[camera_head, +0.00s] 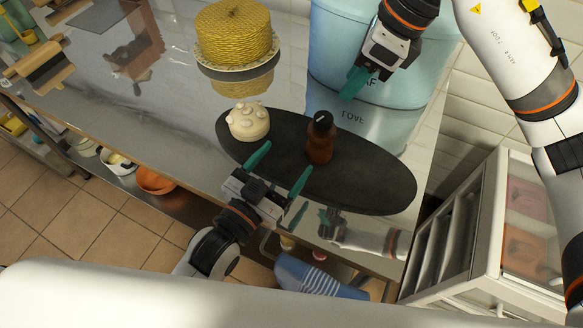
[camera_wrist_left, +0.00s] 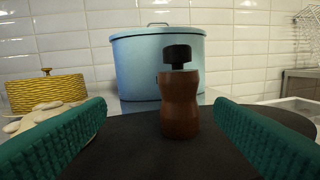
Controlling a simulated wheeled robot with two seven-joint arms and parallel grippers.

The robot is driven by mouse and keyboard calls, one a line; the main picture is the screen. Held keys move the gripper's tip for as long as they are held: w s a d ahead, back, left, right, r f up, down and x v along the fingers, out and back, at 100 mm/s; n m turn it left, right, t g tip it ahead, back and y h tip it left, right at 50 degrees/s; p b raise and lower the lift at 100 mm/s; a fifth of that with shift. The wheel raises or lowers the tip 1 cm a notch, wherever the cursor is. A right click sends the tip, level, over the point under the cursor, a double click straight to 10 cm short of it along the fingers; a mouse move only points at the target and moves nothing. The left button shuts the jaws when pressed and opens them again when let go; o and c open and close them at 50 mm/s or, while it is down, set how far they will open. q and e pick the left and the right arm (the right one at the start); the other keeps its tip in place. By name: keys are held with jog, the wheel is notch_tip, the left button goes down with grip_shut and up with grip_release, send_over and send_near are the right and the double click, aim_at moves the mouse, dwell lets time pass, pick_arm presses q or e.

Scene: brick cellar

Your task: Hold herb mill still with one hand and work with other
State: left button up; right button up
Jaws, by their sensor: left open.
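The herb mill (camera_head: 320,142) is a brown wooden body with a black top. It stands upright on a dark oval board (camera_head: 370,180) on the shiny metal table. In the left wrist view the mill (camera_wrist_left: 180,108) stands ahead, between the two teal fingers and apart from both. My left gripper (camera_head: 280,168) is open and empty, at the board's near edge, with its fingers towards the mill. My right gripper (camera_head: 354,83) is above and behind the mill, in front of the blue bin; its fingers appear close together, but whether they are shut is unclear.
A cream knobbly object (camera_head: 249,121) sits on the board left of the mill. A yellow woven dish (camera_head: 233,36) stands behind it. A large light-blue bin (camera_head: 330,50) stands at the back. A white drawer cabinet (camera_head: 480,225) is at the right. The board right of the mill is clear.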

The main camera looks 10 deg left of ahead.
aim_at(326, 131)
pick_arm(q)
jog(key=shift+s+d+g, duration=0.2)
jog(key=shift+d, duration=0.35)
jog(key=shift+s+d+g, duration=0.15)
jog(key=shift+d+g, duration=0.05)
jog(key=shift+d, duration=0.35)
jog(key=x, duration=1.1)
jog(key=shift+w+d+r, duration=0.15)
jog(key=shift+w+d, duration=0.05)
jog(key=shift+w, duration=0.1)
jog(key=shift+c, duration=0.6)
jog(key=c, duration=1)
